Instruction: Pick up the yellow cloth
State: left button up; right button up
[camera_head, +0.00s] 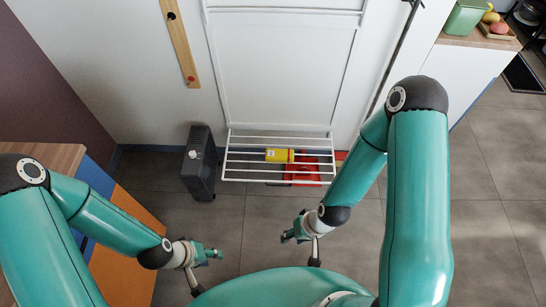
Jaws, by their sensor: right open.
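The yellow cloth (278,155) lies over the bars of a white wire drying rack (235,165) that juts out from the white door. It looks small and folded, with a darker part at its right end. My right gripper (300,241) is open, over the floor in front of the rack and apart from the cloth. My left gripper (207,266) is lower and further left, also away from the cloth. Its fingers are too small and angled to tell whether they are open.
A red item (302,171) shows at the rack's right part, partly behind the bars. A dark heater-like box (199,163) stands left of the rack. A wood-topped cabinet (125,240) is at left. A counter (475,40) with a green bin (464,17) and fruit is at upper right. Grey floor is clear at right.

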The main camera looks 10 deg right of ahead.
aim_at(274, 155)
jog(key=z, duration=0.45)
jog(key=i, duration=1)
jog(key=u, duration=0.45)
